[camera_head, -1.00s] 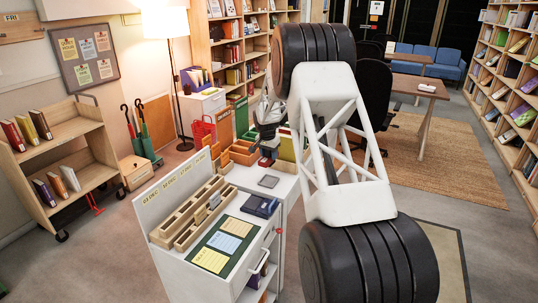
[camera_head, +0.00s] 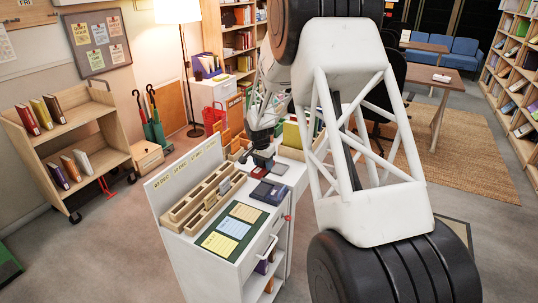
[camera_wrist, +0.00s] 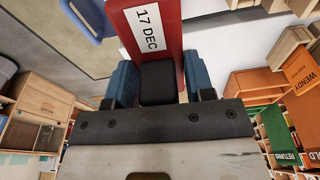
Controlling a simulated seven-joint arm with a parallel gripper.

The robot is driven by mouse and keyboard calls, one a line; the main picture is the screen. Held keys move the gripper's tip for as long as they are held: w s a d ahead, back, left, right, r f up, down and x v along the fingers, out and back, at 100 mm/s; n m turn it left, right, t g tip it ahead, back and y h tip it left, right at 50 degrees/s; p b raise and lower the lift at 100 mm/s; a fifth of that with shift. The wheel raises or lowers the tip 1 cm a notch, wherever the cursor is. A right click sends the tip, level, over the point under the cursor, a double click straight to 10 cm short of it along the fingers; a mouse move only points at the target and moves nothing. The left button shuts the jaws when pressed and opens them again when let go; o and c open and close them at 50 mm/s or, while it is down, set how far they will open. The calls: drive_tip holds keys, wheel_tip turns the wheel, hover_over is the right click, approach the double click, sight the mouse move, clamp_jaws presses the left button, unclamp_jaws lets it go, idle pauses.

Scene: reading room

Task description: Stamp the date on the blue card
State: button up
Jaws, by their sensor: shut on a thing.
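My gripper (camera_wrist: 158,84) is shut on a red stamp (camera_wrist: 152,30) with a white "17 DEC" label; its blue fingers press both sides. In the head view, my gripper (camera_head: 262,156) holds the stamp above the white cabinet, close to a dark blue box (camera_head: 269,192) that looks like an ink pad. The stamp's lower face is hard to see. The blue card (camera_head: 233,228) lies flat on a dark green mat (camera_head: 258,223), between two yellow cards (camera_head: 245,212) (camera_head: 218,244). The stamp is apart from the cards.
A wooden tray with slots (camera_head: 190,217) stands left of the mat, before an upright date board (camera_head: 178,179). Orange boxes (camera_wrist: 251,84) stand nearby. The air above the cards is clear.

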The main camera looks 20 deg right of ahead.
drive_tip(key=shift+s+a, duration=0.5)
drive_tip(key=shift+s, duration=0.2)
drive_tip(key=shift+f, duration=0.25)
drive_tip(key=shift+f, duration=2.8)
drive_tip(key=shift+f, duration=0.7)
idle(0.7)
drive_tip(key=shift+r, duration=0.1)
drive_tip(key=shift+r, duration=3.55)
